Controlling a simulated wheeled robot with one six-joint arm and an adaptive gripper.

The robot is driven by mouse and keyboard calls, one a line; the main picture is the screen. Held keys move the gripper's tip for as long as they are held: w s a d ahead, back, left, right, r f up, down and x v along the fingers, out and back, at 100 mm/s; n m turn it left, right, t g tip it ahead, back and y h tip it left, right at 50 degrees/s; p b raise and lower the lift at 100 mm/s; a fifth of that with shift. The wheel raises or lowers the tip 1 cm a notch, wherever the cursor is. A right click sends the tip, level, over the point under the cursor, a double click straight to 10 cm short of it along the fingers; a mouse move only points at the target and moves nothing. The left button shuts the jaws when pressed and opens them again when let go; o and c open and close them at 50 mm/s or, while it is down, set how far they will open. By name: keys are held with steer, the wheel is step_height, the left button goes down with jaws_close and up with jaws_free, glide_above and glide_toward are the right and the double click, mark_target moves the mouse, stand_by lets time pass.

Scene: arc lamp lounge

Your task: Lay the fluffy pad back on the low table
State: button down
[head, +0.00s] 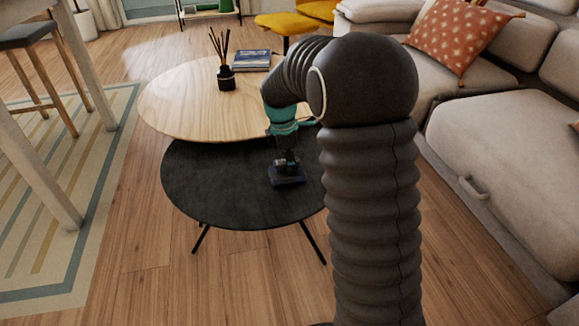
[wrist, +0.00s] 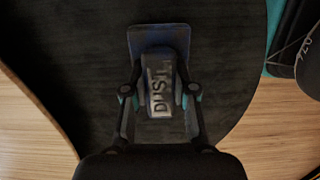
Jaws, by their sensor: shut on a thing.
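The fluffy pad is a dark blue, roughly rectangular pad (head: 289,181) with a grey block on top marked "DUST". It also shows in the wrist view (wrist: 152,36). My gripper (head: 286,161) is shut on this block, with one finger on each side in the wrist view (wrist: 160,92). The pad appears flat and over the right part of the round black low table (head: 215,185). I cannot tell whether its underside touches the tabletop. The black tabletop fills most of the wrist view (wrist: 60,75).
A round light-wood table (head: 180,100) overlaps the black table's far side. It holds a reed diffuser (head: 226,78) and books (head: 251,60). A beige sofa (head: 500,150) stands on the right. The black table's left half is clear.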

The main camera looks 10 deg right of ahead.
steer(key=shift+f, duration=0.4)
steer(key=shift+f, duration=0.15)
steer(key=c, duration=0.9)
jaws_free()
steer(key=shift+c, duration=0.2)
